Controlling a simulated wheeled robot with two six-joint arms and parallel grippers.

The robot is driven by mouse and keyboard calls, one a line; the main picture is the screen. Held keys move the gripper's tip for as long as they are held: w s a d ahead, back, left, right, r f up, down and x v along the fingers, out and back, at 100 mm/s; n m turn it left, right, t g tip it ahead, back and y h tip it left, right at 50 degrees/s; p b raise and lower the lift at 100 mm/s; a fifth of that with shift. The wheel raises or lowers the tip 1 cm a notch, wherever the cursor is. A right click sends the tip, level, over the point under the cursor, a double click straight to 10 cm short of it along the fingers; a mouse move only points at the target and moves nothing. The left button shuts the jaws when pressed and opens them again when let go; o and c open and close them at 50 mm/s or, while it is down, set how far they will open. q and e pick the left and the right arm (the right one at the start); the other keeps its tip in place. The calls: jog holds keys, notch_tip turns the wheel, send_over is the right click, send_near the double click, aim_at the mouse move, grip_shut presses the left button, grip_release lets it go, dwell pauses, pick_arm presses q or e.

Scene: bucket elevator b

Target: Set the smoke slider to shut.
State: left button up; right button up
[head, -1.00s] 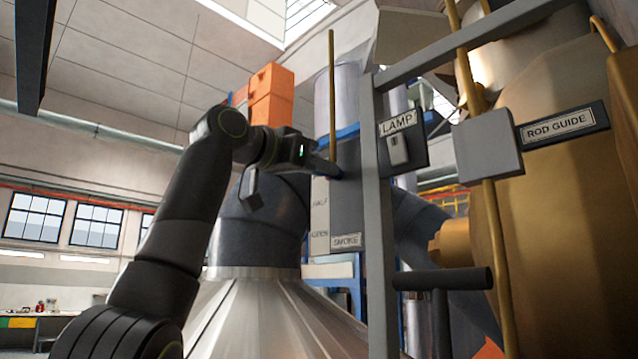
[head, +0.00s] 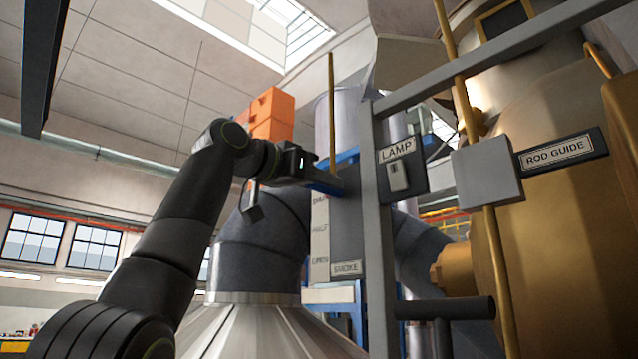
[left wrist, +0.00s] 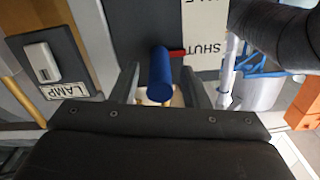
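The smoke slider is a blue knob (left wrist: 161,75) with a red pointer (left wrist: 177,53) on a dark panel. In the left wrist view the pointer is beside the word SHUT on the white scale (left wrist: 205,48). In the head view the scale (head: 320,240) reads SHUT at the top, HALF, then OPEN, above a SMOKE plate (head: 346,268). My left gripper (head: 328,186) is at the top of the scale. Its fingers (left wrist: 160,88) stand open on either side of the knob, with a visible gap on each side. My right gripper is not in view.
A grey upright post (head: 377,230) stands just right of the slider panel and carries the LAMP switch (head: 400,170). A brass rod (head: 332,110) rises above the slider. A ROD GUIDE plate (head: 557,152) is further right. Orange boxes (head: 268,112) are behind my left arm.

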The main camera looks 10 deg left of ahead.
pick_arm(q)
jog(key=shift+f, duration=0.1)
jog(key=shift+s+a, duration=0.1)
jog(key=shift+a, duration=0.05)
jog(key=b+v, duration=0.7)
jog(key=v, duration=1)
